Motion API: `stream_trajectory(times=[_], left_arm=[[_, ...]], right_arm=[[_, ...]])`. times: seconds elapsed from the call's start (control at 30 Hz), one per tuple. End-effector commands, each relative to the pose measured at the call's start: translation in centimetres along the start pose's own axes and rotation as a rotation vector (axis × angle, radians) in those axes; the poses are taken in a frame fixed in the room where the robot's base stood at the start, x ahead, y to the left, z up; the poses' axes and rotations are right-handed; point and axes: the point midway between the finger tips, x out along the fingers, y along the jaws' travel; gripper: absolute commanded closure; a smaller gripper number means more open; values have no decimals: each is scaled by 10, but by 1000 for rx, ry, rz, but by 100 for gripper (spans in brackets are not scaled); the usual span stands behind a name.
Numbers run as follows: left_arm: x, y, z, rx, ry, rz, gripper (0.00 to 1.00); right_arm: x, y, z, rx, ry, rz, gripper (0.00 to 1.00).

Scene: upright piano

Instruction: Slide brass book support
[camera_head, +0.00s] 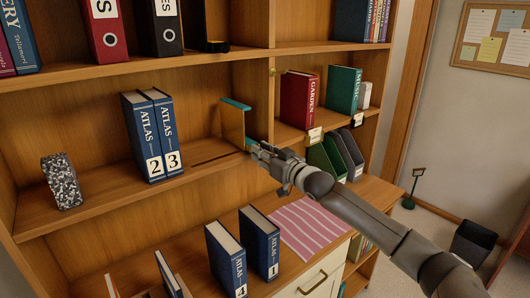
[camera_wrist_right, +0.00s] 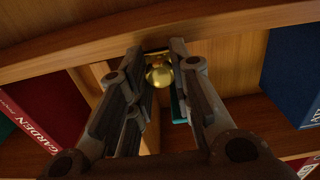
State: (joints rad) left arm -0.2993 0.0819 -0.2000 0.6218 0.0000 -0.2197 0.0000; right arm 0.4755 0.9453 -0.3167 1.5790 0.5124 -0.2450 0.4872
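The brass book support (camera_head: 232,124) is an upright gold plate with teal edging on the middle shelf, to the right of the Atlas 2 and 3 books. My right gripper (camera_head: 252,148) is at its lower right front edge. In the right wrist view, a round brass knob (camera_wrist_right: 159,75) lies between the fingers of my right gripper (camera_wrist_right: 157,50). The fingers are close to the knob on both sides; I cannot tell whether they press on it. A bit of teal edging (camera_wrist_right: 178,108) shows beside it. My left gripper is not in view.
Atlas 2 and 3 (camera_head: 151,137) stand left of the support with bare shelf between. A speckled block (camera_head: 62,181) is farther left. A red Garden book (camera_head: 298,99) stands in the bay to the right. Atlas 4 (camera_head: 226,260) and 1 (camera_head: 259,243) stand on the lower surface.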

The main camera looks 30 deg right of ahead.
Motion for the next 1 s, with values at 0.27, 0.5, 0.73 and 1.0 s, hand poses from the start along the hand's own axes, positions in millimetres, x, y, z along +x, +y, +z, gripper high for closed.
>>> stream_trajectory(times=[0.27, 0.5, 0.73, 1.0], left_arm=[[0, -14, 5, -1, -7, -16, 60], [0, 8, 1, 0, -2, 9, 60], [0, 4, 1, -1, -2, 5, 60], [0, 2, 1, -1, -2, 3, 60]], right_arm=[[0, 0, 0, -1, -2, 0, 56], [-1, 0, 0, -2, -1, 0, 56], [-15, 0, 2, -1, -4, 0, 56], [-50, 1, 3, 0, -5, 0, 56]])
